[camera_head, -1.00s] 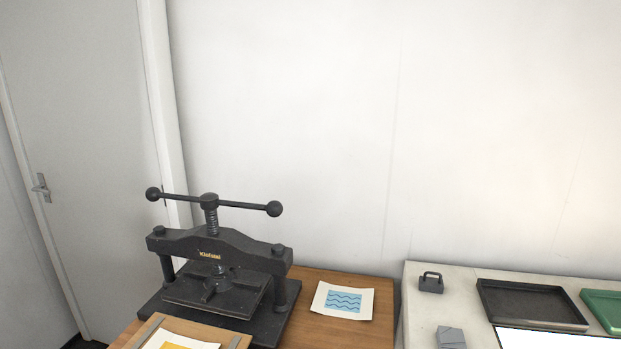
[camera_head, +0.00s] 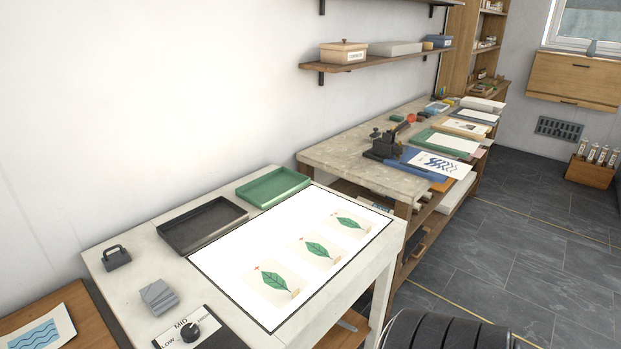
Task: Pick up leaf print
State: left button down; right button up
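Three leaf prints lie in a row on a bright white light panel (camera_head: 232,262) set in a pale table. Each print shows a green leaf with a small red mark on cream paper. The near print (camera_head: 272,283), the middle print (camera_head: 318,251) and the far print (camera_head: 350,223) lie flat and apart from one another. Neither of my grippers is in view.
A black tray (camera_head: 203,226) and a green tray (camera_head: 273,188) stand behind the panel. A grey weight (camera_head: 117,257), grey blocks (camera_head: 159,297) and a dial box (camera_head: 190,332) sit at left. A stone-topped bench (camera_head: 365,167) stands beyond. Tiled floor (camera_head: 530,230) is open at right.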

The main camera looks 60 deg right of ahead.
aim_at(357, 228)
jog(key=z, duration=1.75)
